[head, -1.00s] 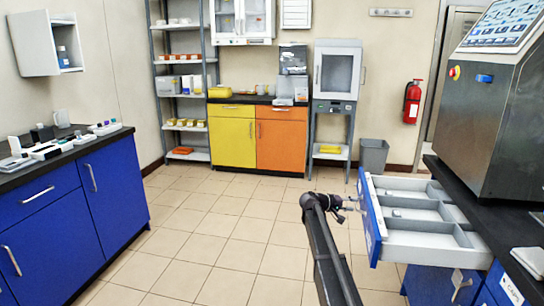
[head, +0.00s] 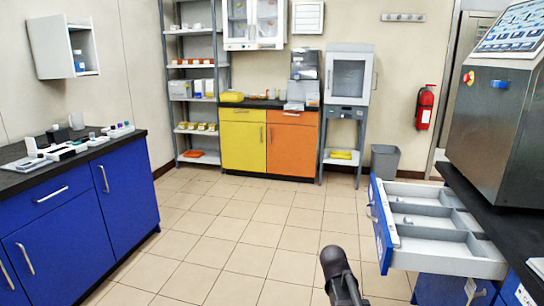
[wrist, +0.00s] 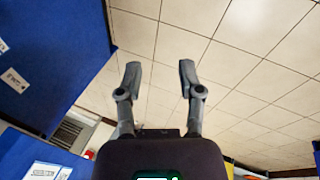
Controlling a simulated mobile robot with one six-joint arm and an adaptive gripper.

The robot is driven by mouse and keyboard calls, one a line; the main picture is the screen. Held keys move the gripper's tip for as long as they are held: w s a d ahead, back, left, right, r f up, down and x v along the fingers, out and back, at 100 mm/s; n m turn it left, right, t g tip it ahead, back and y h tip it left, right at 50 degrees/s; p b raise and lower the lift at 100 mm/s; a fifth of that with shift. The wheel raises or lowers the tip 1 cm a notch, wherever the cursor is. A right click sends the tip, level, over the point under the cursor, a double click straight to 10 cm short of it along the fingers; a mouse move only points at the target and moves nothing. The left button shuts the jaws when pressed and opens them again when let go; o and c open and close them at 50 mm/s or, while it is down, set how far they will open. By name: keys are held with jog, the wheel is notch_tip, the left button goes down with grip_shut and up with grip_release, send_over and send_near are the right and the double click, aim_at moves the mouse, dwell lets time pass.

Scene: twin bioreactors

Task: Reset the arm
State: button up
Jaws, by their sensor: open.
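My gripper (wrist: 158,80) shows in the wrist view with its two fingers apart and nothing between them. Tiled floor lies beyond the fingertips. In the head view my arm is at the bottom centre-right, and its gripper end cannot be made out there. The open drawer (head: 450,258) is to the right of my arm, pulled out from under the right bench. It has grey compartments and a blue front (head: 380,226), and a gap of floor separates it from the arm.
The right bench carries a large steel machine (head: 500,130). Blue cabinets (head: 90,205) stand at the left. Yellow and orange cupboards (head: 268,148), a grey bin (head: 385,161) and a fire extinguisher (head: 425,107) are at the back. The middle floor (head: 240,232) is clear.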

jog(key=s+a+f+y, duration=0.1)
jog(key=s+a+y, duration=0.4)
jog(key=s, duration=0.6)
notch_tip(320, 180, up, 31)
jog(key=h+p, duration=0.1)
jog(key=p, duration=2.9)
jog(key=shift+w+a+f+g+p, duration=0.2)
jog(key=shift+w+a+g+p, duration=0.15)
jog(key=shift+g+p, duration=0.05)
